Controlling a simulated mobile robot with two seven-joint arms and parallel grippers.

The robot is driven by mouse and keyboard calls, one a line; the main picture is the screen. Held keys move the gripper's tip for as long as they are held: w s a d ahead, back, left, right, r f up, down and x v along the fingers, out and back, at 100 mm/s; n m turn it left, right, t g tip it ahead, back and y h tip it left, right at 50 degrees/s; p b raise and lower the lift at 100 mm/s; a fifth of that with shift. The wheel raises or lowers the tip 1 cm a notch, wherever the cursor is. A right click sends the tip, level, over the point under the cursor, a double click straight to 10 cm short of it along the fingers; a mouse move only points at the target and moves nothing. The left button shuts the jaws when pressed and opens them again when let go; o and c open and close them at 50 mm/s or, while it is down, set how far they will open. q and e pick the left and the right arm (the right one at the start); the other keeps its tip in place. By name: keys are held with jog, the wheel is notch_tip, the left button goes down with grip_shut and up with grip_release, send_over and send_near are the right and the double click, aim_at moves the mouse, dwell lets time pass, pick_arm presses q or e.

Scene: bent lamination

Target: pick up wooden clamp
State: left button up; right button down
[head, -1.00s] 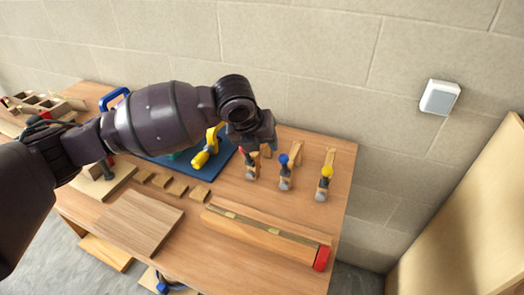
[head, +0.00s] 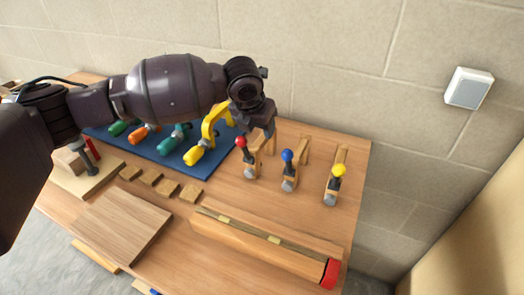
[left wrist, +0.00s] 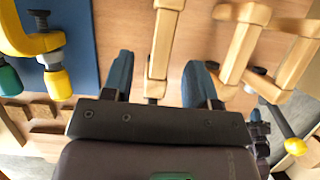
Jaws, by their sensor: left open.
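Three wooden clamps stand in a row at the table's right: one with a red ball (head: 247,165), one with a blue ball (head: 293,172) and one with a yellow ball (head: 336,183). My left gripper (head: 264,126) is open at the upper end of the red-ball clamp and partly covers it. In the left wrist view, a clamp's wooden bar (left wrist: 162,40) lies between the two spread fingers, with gaps on both sides. Two more clamps show to its right. I cannot tell the fingers' height above the bar. My right gripper is not in view.
A blue mat (head: 160,152) with yellow, green and orange-handled tools lies left of the clamps. Small wood blocks (head: 168,187), a flat board (head: 120,228) and a long wooden lamination with a red end (head: 265,240) lie in front. A wall stands behind.

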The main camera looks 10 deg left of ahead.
aim_at(262, 137)
pick_arm(q)
jog(key=shift+w+f, duration=0.2)
jog(key=shift+f, duration=0.3)
jog(key=x, duration=0.2)
jog(key=b+x, duration=0.1)
jog(key=x, duration=0.2)
jog(key=shift+s+d, duration=0.15)
jog(key=shift+s, duration=0.1)
jog(key=shift+r, duration=0.1)
jog(key=shift+c, duration=0.3)
jog(key=c, duration=0.9)
jog(key=shift+r, duration=0.1)
